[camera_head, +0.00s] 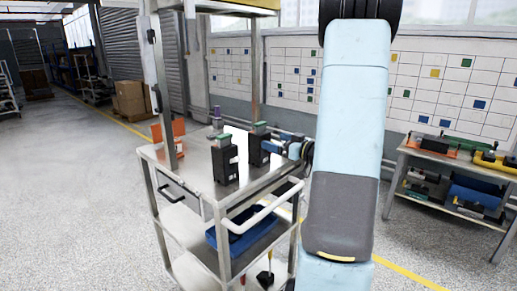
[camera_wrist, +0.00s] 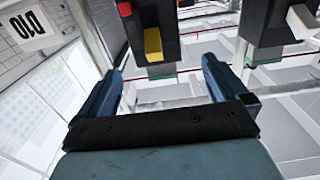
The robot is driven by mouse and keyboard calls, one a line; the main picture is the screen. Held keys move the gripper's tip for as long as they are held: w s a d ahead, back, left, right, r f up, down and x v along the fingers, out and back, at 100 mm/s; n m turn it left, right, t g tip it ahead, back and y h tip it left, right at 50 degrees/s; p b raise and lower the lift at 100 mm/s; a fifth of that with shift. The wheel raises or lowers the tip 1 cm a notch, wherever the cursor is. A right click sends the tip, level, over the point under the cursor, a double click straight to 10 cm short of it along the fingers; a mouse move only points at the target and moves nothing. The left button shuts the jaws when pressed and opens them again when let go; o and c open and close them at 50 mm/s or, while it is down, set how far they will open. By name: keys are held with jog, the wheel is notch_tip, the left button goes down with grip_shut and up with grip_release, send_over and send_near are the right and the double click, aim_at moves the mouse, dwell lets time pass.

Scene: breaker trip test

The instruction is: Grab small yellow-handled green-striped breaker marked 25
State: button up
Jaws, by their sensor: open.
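In the wrist view, a dark breaker with a yellow handle (camera_wrist: 152,42) and a green stripe (camera_wrist: 161,71) is at the top centre, just ahead of the gap between my fingers. My gripper (camera_wrist: 161,77) is open and empty, one finger to each side of that gap. A second dark breaker with a white handle (camera_wrist: 300,20) and a green stripe is at the upper right. In the head view, two black green-topped breakers, one nearer (camera_head: 224,162) and one farther (camera_head: 257,150), stand on the cart. My gripper (camera_head: 277,147) is beside the farther one. No 25 marking is readable.
The metal cart (camera_head: 207,187) has uprights, a white front handle (camera_head: 262,212) and a blue bin (camera_head: 238,231) below. An orange item (camera_head: 168,131) is at its back left. A loaded bench (camera_head: 455,160) stands right. Floor to the left is clear.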

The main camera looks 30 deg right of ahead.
aim_at(266, 137)
jog(key=shift+x, duration=3.8)
jog(key=shift+d, duration=0.2)
jog(key=c, duration=1.5)
